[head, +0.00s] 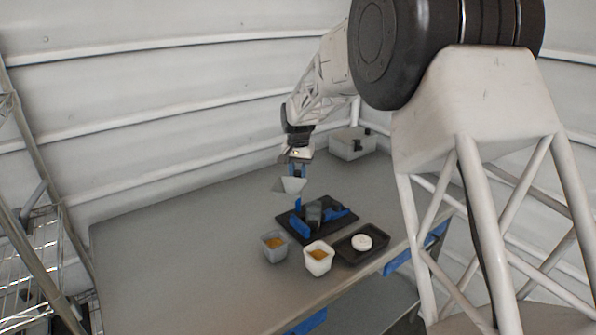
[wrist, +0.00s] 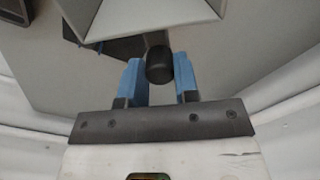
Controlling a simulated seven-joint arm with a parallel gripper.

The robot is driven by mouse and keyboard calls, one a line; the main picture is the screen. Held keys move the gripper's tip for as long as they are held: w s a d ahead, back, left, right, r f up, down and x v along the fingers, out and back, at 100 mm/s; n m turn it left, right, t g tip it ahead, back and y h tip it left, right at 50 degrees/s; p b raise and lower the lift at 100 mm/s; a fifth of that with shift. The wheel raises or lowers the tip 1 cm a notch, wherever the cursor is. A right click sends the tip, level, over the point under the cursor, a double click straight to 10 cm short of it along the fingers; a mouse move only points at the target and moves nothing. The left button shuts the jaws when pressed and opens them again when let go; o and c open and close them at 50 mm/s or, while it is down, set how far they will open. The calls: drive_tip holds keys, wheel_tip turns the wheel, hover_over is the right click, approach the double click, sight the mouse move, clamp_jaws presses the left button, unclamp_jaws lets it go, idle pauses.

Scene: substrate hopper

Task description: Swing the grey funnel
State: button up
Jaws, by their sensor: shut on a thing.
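The grey funnel (head: 290,186) shows in the head view as a pale, wide-mouthed piece above the table's middle. In the wrist view its flat-sided mouth (wrist: 142,22) fills the top of the picture. My gripper (head: 298,170) is right above the funnel in the head view. In the wrist view its blue fingers (wrist: 159,75) are shut on a black knob (wrist: 159,64) at the funnel's near side. The funnel appears clear of the table. Whether anything else supports it cannot be told.
Below is a black base (head: 282,221) with blue brackets (head: 299,228) and a dark grey block (head: 314,212). In front are a grey cup (head: 265,250) and a white cup (head: 319,268), both with orange-brown contents, and a black tray (head: 345,256) with a white disc (head: 361,242). The table's left is clear.

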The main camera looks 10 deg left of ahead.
drive_tip(key=shift+n, duration=0.6)
drive_tip(key=n, duration=0.4)
drive_tip(key=shift+n, duration=0.3)
idle(0.4)
drive_tip(key=shift+n, duration=2.2)
